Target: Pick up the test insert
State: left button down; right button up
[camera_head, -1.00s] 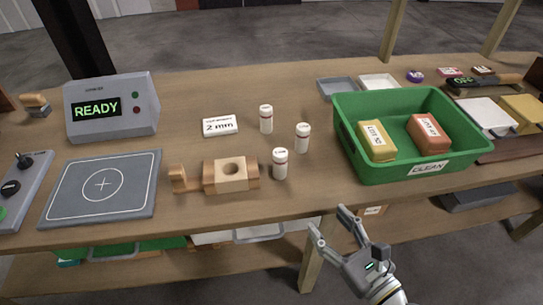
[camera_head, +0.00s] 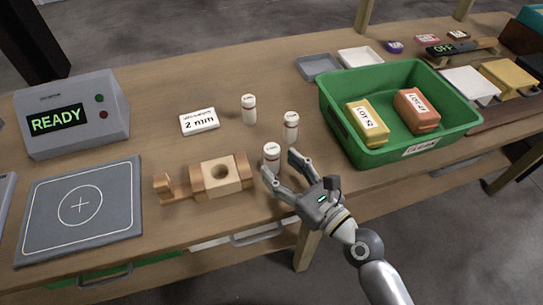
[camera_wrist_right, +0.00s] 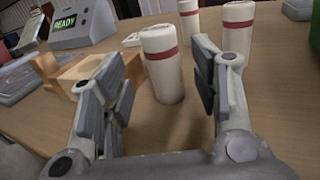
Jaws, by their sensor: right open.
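Three white cylinders with red bands, which look like the test inserts, stand upright on the bench. The nearest cylinder (camera_head: 271,155) is just beyond my right gripper (camera_head: 281,168); the others are the back-left cylinder (camera_head: 249,109) and the right cylinder (camera_head: 291,128). My right gripper is open and empty at the bench's front edge. In the right wrist view the nearest cylinder (camera_wrist_right: 162,65) stands upright ahead, between the lines of the two open fingers. The other two cylinders show behind it (camera_wrist_right: 189,18) (camera_wrist_right: 236,28). My left gripper is not in view.
A wooden block with a round hole (camera_head: 203,181) lies left of the cylinders. A "2 mm" card (camera_head: 199,121) lies behind it. A flat grey pad (camera_head: 45,237) and READY box (camera_head: 107,139) are at left. A green bin (camera_head: 350,149) with two labelled blocks stands right.

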aim_at(277, 163)
jog(key=x, duration=0.3)
jog(key=shift+w+a+f, duration=0.1)
jog(key=shift+w, duration=0.3)
jog(key=shift+w+a+f, duration=0.1)
jog(key=shift+w+a, duration=0.2)
jog(key=shift+w, duration=0.05)
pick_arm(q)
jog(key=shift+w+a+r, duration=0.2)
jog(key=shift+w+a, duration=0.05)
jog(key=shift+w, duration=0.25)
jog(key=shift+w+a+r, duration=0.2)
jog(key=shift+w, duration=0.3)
pick_arm(e)
jog(key=shift+s, duration=0.1)
jog(key=shift+d, duration=0.1)
jog(key=c, duration=0.5)
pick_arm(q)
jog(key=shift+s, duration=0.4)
pick_arm(e)
jog(key=c, duration=0.7)
